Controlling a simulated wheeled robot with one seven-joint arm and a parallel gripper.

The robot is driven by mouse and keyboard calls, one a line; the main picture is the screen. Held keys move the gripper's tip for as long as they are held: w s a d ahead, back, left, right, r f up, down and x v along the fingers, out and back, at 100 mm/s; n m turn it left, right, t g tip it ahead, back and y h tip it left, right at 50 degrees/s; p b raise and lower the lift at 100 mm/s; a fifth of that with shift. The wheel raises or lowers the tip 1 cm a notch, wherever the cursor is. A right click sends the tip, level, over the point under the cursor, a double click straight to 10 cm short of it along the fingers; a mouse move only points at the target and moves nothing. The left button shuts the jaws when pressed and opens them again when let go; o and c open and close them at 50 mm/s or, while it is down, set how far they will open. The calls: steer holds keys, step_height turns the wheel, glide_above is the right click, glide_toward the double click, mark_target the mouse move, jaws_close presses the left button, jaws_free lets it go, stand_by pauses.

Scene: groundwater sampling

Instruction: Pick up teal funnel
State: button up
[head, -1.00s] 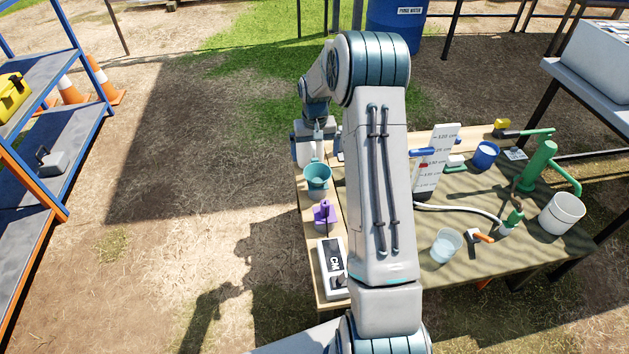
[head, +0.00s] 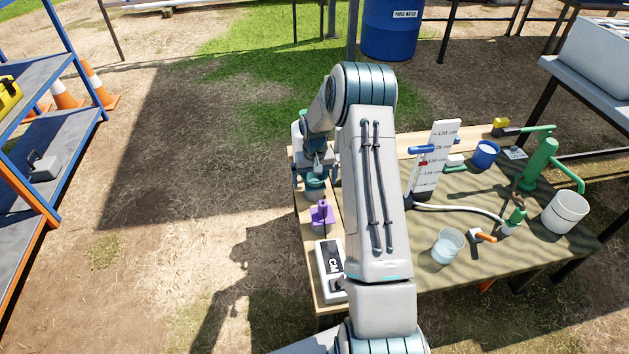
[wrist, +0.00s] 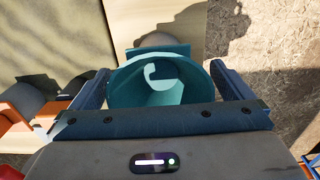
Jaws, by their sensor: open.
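The teal funnel (head: 315,182) stands at the left edge of the wooden table, partly hidden by my gripper in the head view. In the wrist view the funnel (wrist: 160,82) lies between the two fingers, its round mouth facing the camera. My gripper (wrist: 160,85) is open, with one finger on each side of the funnel. Whether the fingers touch it is not clear. In the head view my gripper (head: 315,172) is directly over the funnel.
A purple object (head: 321,214) and a white meter box (head: 331,270) stand nearer along the same table edge. A white scale board (head: 436,160), a clear cup (head: 447,246) and a white bucket (head: 565,212) are to the right. Open ground lies left of the table.

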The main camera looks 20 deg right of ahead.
step_height(320, 180, down, 2)
steer(key=shift+f, duration=0.15)
steer(key=c, duration=0.9)
